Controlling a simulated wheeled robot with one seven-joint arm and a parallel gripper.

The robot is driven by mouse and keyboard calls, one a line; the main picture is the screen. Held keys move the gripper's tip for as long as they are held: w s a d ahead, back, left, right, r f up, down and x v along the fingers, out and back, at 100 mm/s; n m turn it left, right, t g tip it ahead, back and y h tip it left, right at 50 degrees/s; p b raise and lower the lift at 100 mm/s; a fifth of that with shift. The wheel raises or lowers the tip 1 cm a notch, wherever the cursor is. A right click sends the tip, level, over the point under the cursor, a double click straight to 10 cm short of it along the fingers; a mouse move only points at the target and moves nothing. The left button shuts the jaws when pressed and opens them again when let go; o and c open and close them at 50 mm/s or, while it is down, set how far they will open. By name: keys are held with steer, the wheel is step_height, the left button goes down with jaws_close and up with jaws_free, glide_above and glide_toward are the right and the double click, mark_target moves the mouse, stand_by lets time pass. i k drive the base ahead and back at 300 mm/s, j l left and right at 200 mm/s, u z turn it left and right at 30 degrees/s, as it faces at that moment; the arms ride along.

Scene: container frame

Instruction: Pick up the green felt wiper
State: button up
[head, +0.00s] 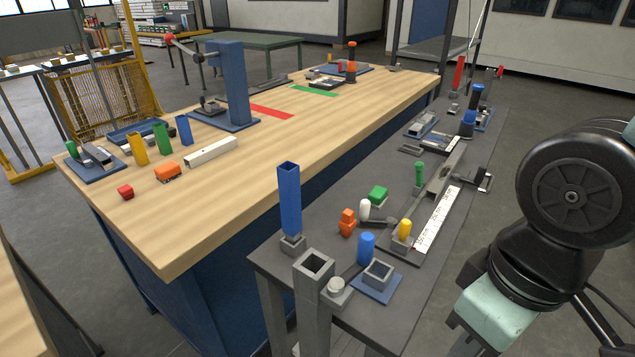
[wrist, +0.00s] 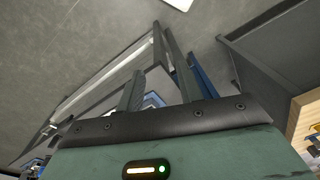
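A small green block with a pale underside (head: 377,196), which looks like the green felt wiper, lies on the dark grey bench top (head: 335,215). It is beside a white rounded piece (head: 364,210) and behind an orange part (head: 347,222). My gripper is outside the head view; only part of my arm shows at the right. In the wrist view my gripper (wrist: 158,75) has its two dark fingers apart, with nothing visible between them. The wiper cannot be made out in the wrist view.
A blue cylinder (head: 366,247), a yellow-topped peg (head: 405,229), a green peg (head: 419,174) and a long white-faced rule (head: 437,222) surround the wiper's area. A tall blue square tube (head: 289,200) stands at the bench's left corner. A wooden-topped workbench (head: 230,190) is at the left.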

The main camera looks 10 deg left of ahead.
mark_target(378, 197)
steer(key=i+l+u, duration=0.2)
steer(key=u, duration=0.2)
steer(key=i+l+u, duration=0.1)
steer(key=l+u, duration=0.3)
steer(key=i+l+u, duration=0.1)
steer(key=l+u, duration=1.6)
steer(key=l, duration=0.35)
steer(key=k, duration=0.05)
